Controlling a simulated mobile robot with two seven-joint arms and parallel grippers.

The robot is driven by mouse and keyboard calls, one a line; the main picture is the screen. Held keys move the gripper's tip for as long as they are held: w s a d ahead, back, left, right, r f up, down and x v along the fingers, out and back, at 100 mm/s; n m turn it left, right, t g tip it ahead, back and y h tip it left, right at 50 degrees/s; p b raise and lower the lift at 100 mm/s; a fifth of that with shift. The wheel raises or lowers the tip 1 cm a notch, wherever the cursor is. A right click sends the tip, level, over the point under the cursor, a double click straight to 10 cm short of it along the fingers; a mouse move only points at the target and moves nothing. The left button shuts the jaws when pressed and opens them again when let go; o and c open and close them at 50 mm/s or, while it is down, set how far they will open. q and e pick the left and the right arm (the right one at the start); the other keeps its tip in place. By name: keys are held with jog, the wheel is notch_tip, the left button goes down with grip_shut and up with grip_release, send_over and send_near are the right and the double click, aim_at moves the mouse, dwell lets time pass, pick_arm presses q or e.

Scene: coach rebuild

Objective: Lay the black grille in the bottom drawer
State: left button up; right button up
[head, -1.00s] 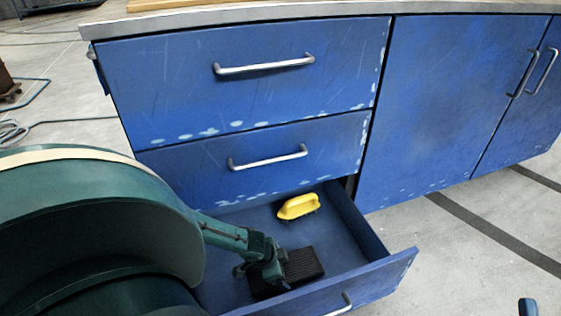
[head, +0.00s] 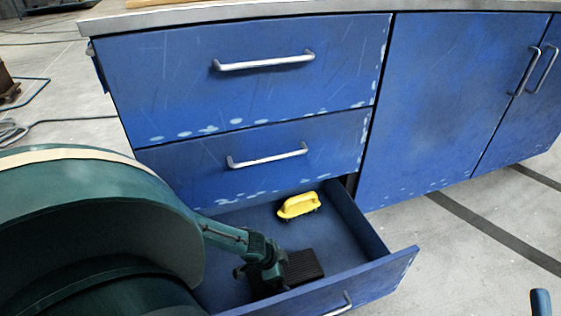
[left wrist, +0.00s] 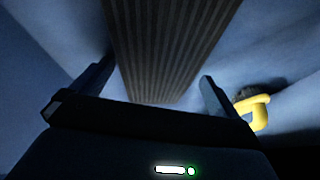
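The black grille (head: 304,265), a dark ribbed slab, lies in the open bottom drawer (head: 345,232), towards its front. My left gripper (head: 270,280) reaches down into the drawer at the grille's left part and hides some of it. In the left wrist view the ribbed grille (left wrist: 170,45) runs between the two spread fingers of the left gripper (left wrist: 158,78). The fingers look open, with a narrow gap beside the grille on the right.
A yellow-handled brush (head: 298,206) lies in the drawer behind the grille; its handle also shows in the left wrist view (left wrist: 260,112). The closed middle drawer (head: 260,160) is above. The drawer floor right of the grille is clear.

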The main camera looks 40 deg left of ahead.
pick_arm(q)
jog(key=shift+r, duration=0.1)
jog(key=shift+r+p, duration=0.3)
jog(key=shift+r, duration=0.05)
jog(key=p+v, duration=0.3)
jog(key=v, duration=0.2)
jog(key=shift+w, duration=0.1)
jog(key=d+p+v, duration=0.1)
jog(key=p+v, duration=0.3)
jog(key=v, duration=0.3)
jog(key=shift+a+r, duration=0.15)
jog(key=shift+a, duration=0.35)
pick_arm(e)
jog(key=shift+s+d+f+m+g+h, duration=0.1)
jog(key=shift+s+f+m+g+h, duration=0.2)
jog(key=shift+f+h, duration=0.35)
jog(key=shift+s+d+f+m+g+h, duration=0.15)
jog(key=shift+f+m+g+h, duration=0.2)
jog(key=shift+f+h, duration=0.25)
jog(key=shift+s+f+m+g+h, duration=0.25)
jog(key=shift+f+g+h, duration=0.1)
jog(key=shift+f+h, duration=0.25)
jog(key=shift+w, duration=0.1)
